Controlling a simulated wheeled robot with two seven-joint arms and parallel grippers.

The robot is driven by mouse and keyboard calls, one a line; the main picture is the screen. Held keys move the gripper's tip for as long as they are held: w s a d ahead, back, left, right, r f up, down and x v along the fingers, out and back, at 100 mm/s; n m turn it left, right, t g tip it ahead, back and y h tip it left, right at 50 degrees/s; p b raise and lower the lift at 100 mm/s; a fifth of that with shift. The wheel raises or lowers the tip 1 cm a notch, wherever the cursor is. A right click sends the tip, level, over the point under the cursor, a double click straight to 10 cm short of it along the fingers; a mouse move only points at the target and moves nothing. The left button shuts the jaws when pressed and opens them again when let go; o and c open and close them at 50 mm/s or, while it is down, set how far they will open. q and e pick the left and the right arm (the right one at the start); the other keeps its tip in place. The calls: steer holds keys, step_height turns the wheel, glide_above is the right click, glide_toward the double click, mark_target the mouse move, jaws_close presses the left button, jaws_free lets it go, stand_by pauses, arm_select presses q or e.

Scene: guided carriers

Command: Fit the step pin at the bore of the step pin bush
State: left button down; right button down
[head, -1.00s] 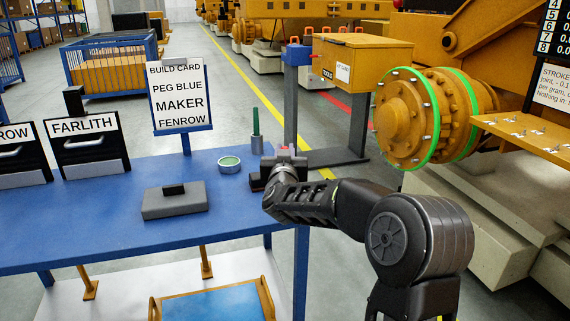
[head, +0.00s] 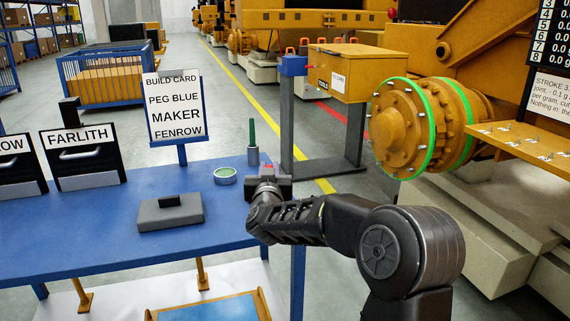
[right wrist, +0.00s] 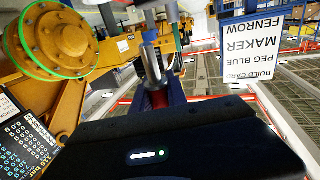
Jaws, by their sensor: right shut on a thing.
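My right gripper (head: 265,172) is over the right end of the blue table, shut on a small piece with a red part. In the right wrist view this piece, which looks like the step pin (right wrist: 152,60), has a silvery stepped body and a red section (right wrist: 158,98) near my gripper. In the head view most of it is hidden by my gripper. A short pale ring with a green inside (head: 225,175) lies on the table just left of my gripper. I cannot tell whether it is the step pin bush. My left gripper is not in view.
A green rod in a grey base (head: 252,140) stands just behind my right gripper. A grey block with a black top (head: 171,212) lies on the blue table (head: 100,235). The build card (head: 176,107) stands behind. Labelled drawers (head: 82,160) are at left.

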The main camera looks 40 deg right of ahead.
steer(key=a+f+y, duration=0.1)
steer(key=a+f, duration=0.1)
steer(key=a, duration=0.3)
steer(key=s+a+f+n+t, duration=0.1)
steer(key=a+f, duration=0.1)
steer(key=a, duration=0.4)
steer(key=s+a+f+n+y, duration=0.1)
steer(key=a+f, duration=0.2)
steer(key=a, duration=0.2)
steer(key=shift+a+t+y, duration=0.3)
steer(key=shift+a, duration=0.05)
steer(key=s+a+f+n+y, duration=0.1)
steer(key=s+a, duration=0.2)
steer(key=a, duration=0.2)
steer(key=s+a+f+t+y, duration=0.1)
steer(key=s+a+f, duration=0.1)
steer(key=a, duration=0.3)
steer(key=shift+s+a+f+n, duration=0.15)
steer(key=shift+s+f+n, duration=0.15)
steer(key=shift+s+n, duration=0.1)
